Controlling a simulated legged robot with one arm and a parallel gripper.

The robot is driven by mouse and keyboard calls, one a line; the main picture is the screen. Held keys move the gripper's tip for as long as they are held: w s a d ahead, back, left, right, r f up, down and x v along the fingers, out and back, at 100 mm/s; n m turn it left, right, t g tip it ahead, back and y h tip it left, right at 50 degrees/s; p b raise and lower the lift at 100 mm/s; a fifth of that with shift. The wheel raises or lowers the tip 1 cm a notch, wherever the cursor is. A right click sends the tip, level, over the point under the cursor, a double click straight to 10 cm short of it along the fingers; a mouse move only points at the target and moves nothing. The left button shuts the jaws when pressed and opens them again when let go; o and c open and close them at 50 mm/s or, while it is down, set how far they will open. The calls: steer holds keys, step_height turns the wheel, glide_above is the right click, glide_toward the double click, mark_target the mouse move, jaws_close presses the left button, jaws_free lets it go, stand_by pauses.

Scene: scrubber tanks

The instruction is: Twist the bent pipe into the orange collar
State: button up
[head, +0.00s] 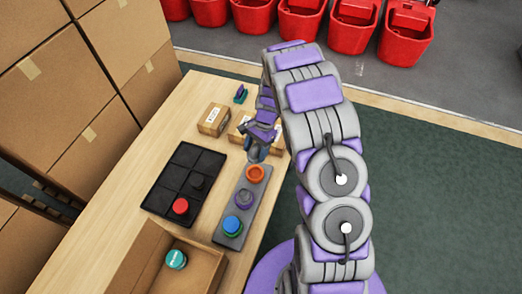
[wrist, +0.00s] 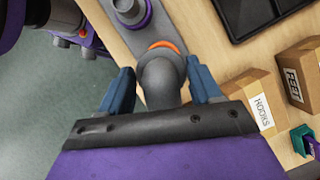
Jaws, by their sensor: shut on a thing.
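The bent pipe (wrist: 162,82) is a grey elbow between the two blue fingers of my gripper (wrist: 161,88) in the wrist view. My gripper is shut on it. The orange collar (head: 255,174) sits at the far end of a grey plate (head: 226,238) on the table. In the wrist view the orange collar (wrist: 166,46) shows as an arc just beyond the pipe's far end. In the head view my gripper (head: 258,149) is just beyond the collar. I cannot tell whether the pipe is inside the collar or just over it.
Small cartons (head: 213,119) stand beyond. Large stacked boxes (head: 105,30) border the table's left.

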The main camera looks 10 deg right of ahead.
mark_target(251, 156)
steer(key=shift+s+a+f+m+t, duration=0.15)
steer(key=shift+s+a+f+m, duration=0.05)
steer(key=shift+a+f+m, duration=0.25)
steer(key=shift+s+a+f+m+t, duration=0.15)
steer(key=shift+a+f+m, duration=0.2)
steer(key=shift+a+f, duration=0.15)
steer(key=shift+f, duration=0.2)
steer(key=d+f+b, duration=0.1)
steer(key=d+f, duration=0.1)
steer(key=shift+d+f+b, duration=0.15)
steer(key=shift+d+b, duration=0.15)
steer(key=shift+b, duration=0.1)
steer(key=a+f, duration=0.2)
steer(key=shift+a+f+b, duration=0.1)
steer(key=shift+f+b, duration=0.25)
steer(key=shift+f, duration=0.05)
steer(key=shift+d+f, duration=0.15)
steer(key=shift+d, duration=0.8)
steer(key=shift+a, duration=1.05)
steer(key=shift+d+f+p, duration=0.15)
steer(key=shift+d+p, duration=0.15)
steer(key=shift+d, duration=0.15)
steer(key=shift+a, duration=0.1)
